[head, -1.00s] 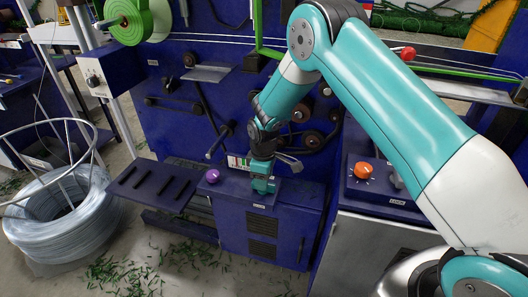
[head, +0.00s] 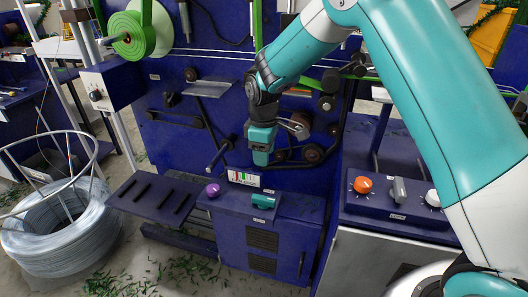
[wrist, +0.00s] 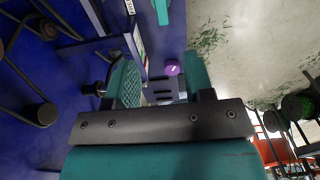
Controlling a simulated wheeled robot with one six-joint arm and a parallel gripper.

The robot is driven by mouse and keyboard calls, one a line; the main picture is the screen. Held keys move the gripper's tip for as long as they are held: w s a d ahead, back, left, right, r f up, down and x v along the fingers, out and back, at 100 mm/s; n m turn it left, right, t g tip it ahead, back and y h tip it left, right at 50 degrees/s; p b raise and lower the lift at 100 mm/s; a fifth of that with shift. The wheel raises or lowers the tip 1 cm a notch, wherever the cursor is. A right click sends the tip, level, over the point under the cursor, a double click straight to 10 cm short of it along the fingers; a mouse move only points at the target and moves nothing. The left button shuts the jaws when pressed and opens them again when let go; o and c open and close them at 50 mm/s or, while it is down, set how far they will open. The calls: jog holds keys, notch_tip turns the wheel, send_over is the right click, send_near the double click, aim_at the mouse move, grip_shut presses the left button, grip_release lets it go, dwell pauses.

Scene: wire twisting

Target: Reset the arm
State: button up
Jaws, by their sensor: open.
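My gripper (head: 262,160) is in the middle of the head view, pointing down. It hangs above the blue cabinet top, clear of the teal switch (head: 263,202) below it. In the wrist view my gripper (wrist: 165,70) shows two teal fingers set apart with nothing between them. The purple knob (head: 212,190) sits on the cabinet top to the left of the teal switch.
The blue machine panel (head: 205,125) with rollers stands behind my gripper. A control box with an orange knob (head: 362,185) is at the right. A wire coil (head: 60,225) stands on the floor at the left. Green scraps (head: 185,270) litter the floor.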

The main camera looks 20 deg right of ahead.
jog(key=s+a+r+m+y+p, duration=0.1)
jog(key=s+r+p, duration=0.15)
jog(key=r, duration=0.25)
jog(key=s+a+r+p, duration=0.1)
jog(key=s+r, duration=0.2)
jog(key=r, duration=0.2)
jog(key=s+a+r+m+y+p, duration=0.1)
jog(key=s+r+p, duration=0.1)
jog(key=s+r, duration=0.3)
jog(key=s+a+r+m+y+p, duration=0.1)
jog(key=s+r, duration=0.4)
jog(key=s, duration=0.7)
jog(key=s+a+r+m+y+p, duration=0.1)
jog(key=s+r+p, duration=0.2)
jog(key=s, duration=0.6)
notch_tip(320, 180, up, 2)
jog(key=shift+r, duration=0.2)
